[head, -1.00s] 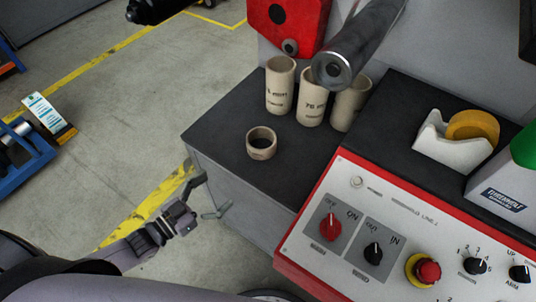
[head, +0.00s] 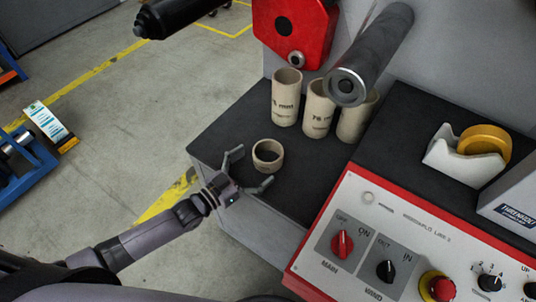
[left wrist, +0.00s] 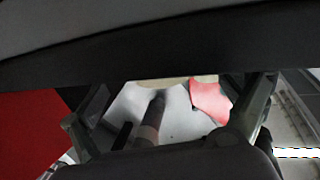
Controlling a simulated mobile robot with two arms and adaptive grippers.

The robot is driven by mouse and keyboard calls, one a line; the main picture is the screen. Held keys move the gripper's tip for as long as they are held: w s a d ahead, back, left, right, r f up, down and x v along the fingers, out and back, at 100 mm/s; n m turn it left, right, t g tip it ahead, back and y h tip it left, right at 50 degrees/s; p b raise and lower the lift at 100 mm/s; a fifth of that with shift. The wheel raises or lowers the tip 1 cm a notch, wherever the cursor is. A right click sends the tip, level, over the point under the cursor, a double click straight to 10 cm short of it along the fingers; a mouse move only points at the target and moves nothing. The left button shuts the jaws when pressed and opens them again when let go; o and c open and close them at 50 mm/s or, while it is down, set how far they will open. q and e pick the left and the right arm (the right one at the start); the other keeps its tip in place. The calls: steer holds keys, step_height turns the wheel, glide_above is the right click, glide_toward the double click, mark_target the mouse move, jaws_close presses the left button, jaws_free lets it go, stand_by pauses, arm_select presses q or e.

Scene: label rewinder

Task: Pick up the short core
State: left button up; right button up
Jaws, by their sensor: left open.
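The short core (head: 268,166), a low tan cardboard ring, stands upright on the dark top of the grey cabinet, near its left front edge. My left gripper (head: 253,169) is open and empty. Its two fingers are spread on the near left side of the core, one tip to its left and one just in front of it. I cannot tell if either finger touches it. In the left wrist view the open fingers (left wrist: 172,108) show at both sides, and a tan edge, perhaps the core, shows between them. My right gripper is not in view.
Several taller tan cores (head: 287,98) stand behind the short core, under a grey roller (head: 369,52). A red-edged control panel (head: 345,212) lies to the right. A tape dispenser (head: 465,165) stands beyond it. The cabinet top (head: 225,130) is bare left of the short core.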

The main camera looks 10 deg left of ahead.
arm_select(q)
steer(key=x, duration=0.3)
steer(key=shift+w+r, duration=0.2)
steer(key=shift+w, duration=0.3)
steer(key=shift+w+d, duration=0.15)
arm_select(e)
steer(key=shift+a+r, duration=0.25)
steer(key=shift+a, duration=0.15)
arm_select(q)
steer(key=shift+c, duration=0.4)
steer(key=c, duration=1.2)
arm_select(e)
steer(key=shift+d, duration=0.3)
arm_select(q)
steer(key=shift+o, duration=0.2)
steer(key=shift+r, duration=0.1)
step_height(320, 180, up, 20)
steer(key=p, duration=0.2)
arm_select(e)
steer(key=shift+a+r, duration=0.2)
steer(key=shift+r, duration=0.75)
